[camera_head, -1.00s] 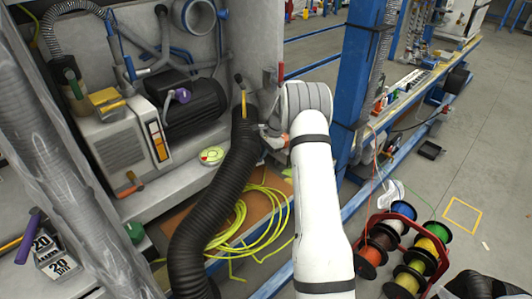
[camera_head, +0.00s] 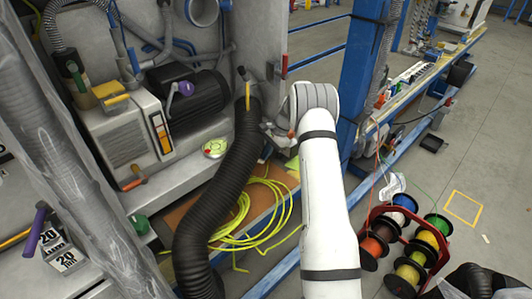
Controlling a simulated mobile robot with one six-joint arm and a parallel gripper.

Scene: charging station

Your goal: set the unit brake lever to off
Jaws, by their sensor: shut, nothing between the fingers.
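Several levers and handles show, and no readable label tells which is the unit brake lever. A yellow lever with a dark grip (camera_head: 246,86) stands upright behind the top of the black hose. A red handle (camera_head: 284,66) is on the right edge of the cabinet panel. A purple knob (camera_head: 186,88) sits at the black motor, and an orange-red handle (camera_head: 132,184) is low on the beige unit. My gripper (camera_head: 272,129) is small and partly hidden by my wrist. It is shut and empty, just right of the hose, below the yellow lever and apart from the red handle.
A thick black corrugated hose (camera_head: 212,190) runs down left of my arm. Coiled yellow cable (camera_head: 262,208) lies below. A blue post (camera_head: 362,75) stands close on the right. A red rack of cable spools (camera_head: 374,212) is on the floor, with open floor beyond.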

